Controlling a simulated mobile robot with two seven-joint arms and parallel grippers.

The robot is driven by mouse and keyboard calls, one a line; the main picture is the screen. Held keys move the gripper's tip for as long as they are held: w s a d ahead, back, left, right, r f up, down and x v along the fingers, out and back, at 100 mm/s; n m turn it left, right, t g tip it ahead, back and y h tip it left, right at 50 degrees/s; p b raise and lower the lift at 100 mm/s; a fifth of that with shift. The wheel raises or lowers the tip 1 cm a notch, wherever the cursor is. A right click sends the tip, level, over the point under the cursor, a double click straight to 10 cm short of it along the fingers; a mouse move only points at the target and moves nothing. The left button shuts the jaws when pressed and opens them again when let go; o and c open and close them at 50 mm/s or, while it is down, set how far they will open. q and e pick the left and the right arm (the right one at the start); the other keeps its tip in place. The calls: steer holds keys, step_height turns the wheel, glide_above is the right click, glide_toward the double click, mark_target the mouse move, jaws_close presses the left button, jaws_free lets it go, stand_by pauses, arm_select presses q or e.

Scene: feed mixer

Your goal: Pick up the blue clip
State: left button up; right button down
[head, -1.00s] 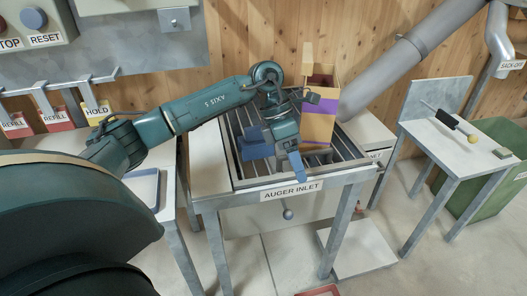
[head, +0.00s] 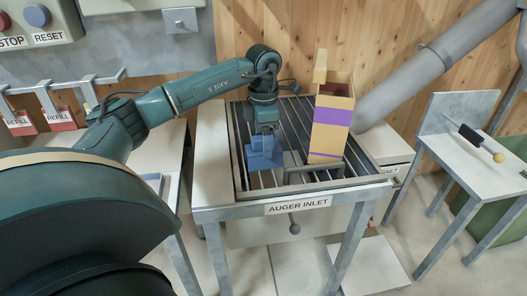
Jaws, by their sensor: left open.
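The blue clip (head: 262,160) rests on the grate of the auger inlet (head: 249,183), toward its left side, in the head view. My left gripper (head: 264,147) points down directly over the clip, its fingers at the clip's upper part. It is open. The fingers are also bluish and overlap the clip in the picture, so I cannot tell whether they touch it. My right gripper is out of the picture.
A tan box-like sack (head: 331,128) with a purple band stands upright on the grate, right of my left gripper. A grey handle (head: 315,171) is in front of it. A side table (head: 465,157) at right holds a dark tool with a yellow ball end.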

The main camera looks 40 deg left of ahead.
arm_select(q)
step_height(320, 180, down, 5)
steer(key=shift+s+r+b, duration=0.1)
steer(key=shift+b, duration=0.25)
steer(key=shift+c, duration=0.3)
steer(key=c, duration=1)
